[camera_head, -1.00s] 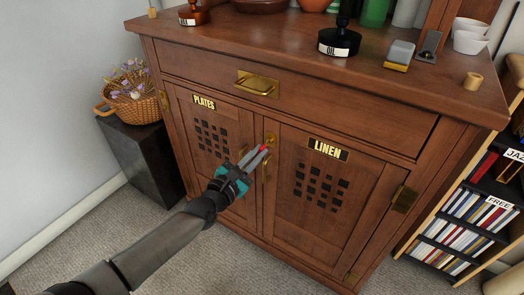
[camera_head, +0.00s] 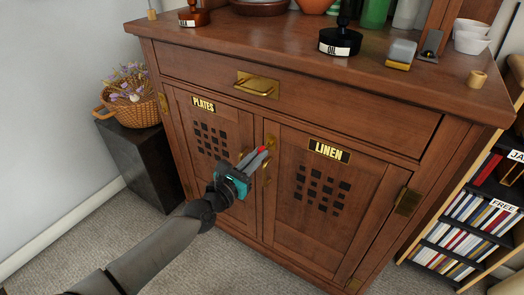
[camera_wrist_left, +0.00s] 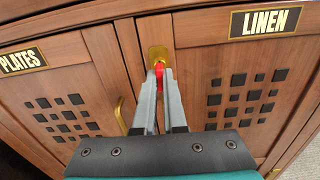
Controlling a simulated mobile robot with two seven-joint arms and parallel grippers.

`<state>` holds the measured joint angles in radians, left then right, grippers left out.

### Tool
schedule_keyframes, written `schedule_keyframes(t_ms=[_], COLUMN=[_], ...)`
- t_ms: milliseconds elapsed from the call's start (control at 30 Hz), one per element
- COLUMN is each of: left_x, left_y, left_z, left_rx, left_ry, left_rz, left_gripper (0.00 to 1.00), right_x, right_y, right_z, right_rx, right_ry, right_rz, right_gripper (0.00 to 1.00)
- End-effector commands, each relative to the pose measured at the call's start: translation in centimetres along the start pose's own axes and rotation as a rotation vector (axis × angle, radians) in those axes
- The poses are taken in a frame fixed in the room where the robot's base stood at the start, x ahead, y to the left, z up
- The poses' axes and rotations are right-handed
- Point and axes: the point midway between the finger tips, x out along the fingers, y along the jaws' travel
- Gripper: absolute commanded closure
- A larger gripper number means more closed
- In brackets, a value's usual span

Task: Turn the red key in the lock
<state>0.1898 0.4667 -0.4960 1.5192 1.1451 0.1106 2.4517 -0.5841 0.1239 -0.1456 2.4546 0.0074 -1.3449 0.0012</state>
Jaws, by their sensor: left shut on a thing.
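The red key (camera_wrist_left: 159,72) sits at the brass lock plate (camera_wrist_left: 158,54) between the two cabinet doors. My left gripper (camera_head: 260,156) is shut on the key, with a bit of red showing at its fingertips. In the left wrist view the two grey fingers (camera_wrist_left: 160,88) close around the red key just below the plate. The key's shaft and the keyhole are hidden, so how deep it sits cannot be told. The left door is labelled PLATES (camera_head: 204,104) and the right door LINEN (camera_head: 329,151). Both doors are shut. My right gripper is not in view.
A drawer with a brass handle (camera_head: 257,86) is above the doors. Brass door pulls (camera_wrist_left: 120,115) flank the lock. A wicker basket (camera_head: 131,101) stands on a dark block at the left. A bookshelf (camera_head: 478,215) stands at the right.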

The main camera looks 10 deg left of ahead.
Motion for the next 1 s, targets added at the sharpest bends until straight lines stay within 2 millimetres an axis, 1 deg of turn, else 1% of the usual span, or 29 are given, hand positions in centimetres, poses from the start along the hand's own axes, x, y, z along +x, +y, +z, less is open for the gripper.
schedule_keyframes(t_ms=[67,100,400,633,767,867,1000], left_x=[0.0,0.0,0.0,0.0,-0.6,-1.7,-4.2], left_y=[-0.1,-0.1,0.0,0.0,0.1,0.0,0.0], left_z=[-0.1,0.0,0.0,0.0,0.0,0.0,0.0], left_rx=[-0.049,-0.060,-0.053,-0.052,-0.051,-0.051,-0.050], left_ry=[-0.004,-0.003,-0.002,-0.001,0.001,0.002,0.003], left_rz=[-0.001,-0.001,0.000,0.000,0.000,0.000,-0.001], left_gripper=[1.00,0.90,0.57,0.57,0.57,0.57,0.57], right_x=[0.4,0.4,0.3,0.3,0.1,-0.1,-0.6], right_y=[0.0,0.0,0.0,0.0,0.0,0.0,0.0], right_z=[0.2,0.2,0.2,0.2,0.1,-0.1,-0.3], right_rx=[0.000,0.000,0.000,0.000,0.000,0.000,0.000], right_ry=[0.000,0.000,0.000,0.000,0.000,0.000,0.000], right_rz=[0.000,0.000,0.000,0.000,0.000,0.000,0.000], right_gripper=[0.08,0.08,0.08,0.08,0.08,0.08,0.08])
